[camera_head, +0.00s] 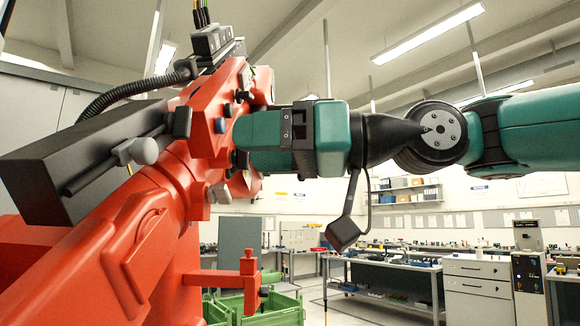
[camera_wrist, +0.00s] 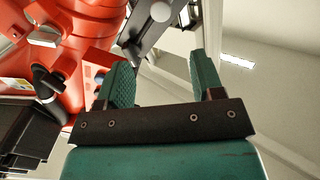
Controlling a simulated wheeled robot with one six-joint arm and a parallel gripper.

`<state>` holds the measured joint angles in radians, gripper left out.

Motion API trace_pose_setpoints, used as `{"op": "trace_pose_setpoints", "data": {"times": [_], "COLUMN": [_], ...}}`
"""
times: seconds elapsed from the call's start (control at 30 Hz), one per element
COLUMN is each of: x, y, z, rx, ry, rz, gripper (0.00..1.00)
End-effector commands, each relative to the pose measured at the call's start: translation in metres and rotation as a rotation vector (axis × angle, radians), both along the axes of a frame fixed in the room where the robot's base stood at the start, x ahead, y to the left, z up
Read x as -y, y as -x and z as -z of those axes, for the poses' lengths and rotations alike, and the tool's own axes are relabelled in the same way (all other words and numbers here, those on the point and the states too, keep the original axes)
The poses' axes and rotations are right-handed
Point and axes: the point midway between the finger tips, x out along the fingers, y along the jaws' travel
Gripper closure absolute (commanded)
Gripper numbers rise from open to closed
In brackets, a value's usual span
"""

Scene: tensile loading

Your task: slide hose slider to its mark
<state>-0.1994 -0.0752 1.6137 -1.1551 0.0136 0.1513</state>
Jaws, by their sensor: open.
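A light grey knob on a small block (camera_head: 143,150), which looks like the hose slider, sits on a dark rod along the side of the long dark box. I cannot tell for certain that it is the slider, and no mark is clear. My gripper (camera_head: 238,132) is right of it, beside the orange-red machine's upper part, pointing left. In the wrist view my gripper (camera_wrist: 160,68) is open, with nothing between its two teal fingers. A grey knob (camera_wrist: 160,11) and dark rod show beyond the fingertips. Whether the fingers touch the machine cannot be told.
The orange-red machine (camera_head: 150,235) fills the left, with a black corrugated hose (camera_head: 115,92) and a long dark box (camera_head: 50,170) on it. Several small knobs stick out near my gripper. Green crates (camera_head: 270,308) stand low behind.

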Motion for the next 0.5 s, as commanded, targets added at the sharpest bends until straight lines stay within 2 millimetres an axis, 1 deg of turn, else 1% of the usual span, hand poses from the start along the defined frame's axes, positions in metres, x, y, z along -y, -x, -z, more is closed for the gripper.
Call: {"op": "trace_pose_setpoints", "data": {"times": [0.03, 0.2, 0.3, 0.5], "x": [0.01, 0.027, 0.031, 0.032], "y": [0.001, 0.005, 0.007, 0.008], "z": [0.002, 0.001, 0.0, -0.001], "rx": [0.002, 0.0, 0.0, -0.001], "ry": [-0.001, -0.001, -0.001, 0.0], "rz": [0.007, 0.002, 0.0, -0.002], "gripper": [0.39, 0.39, 0.39, 0.39]}}
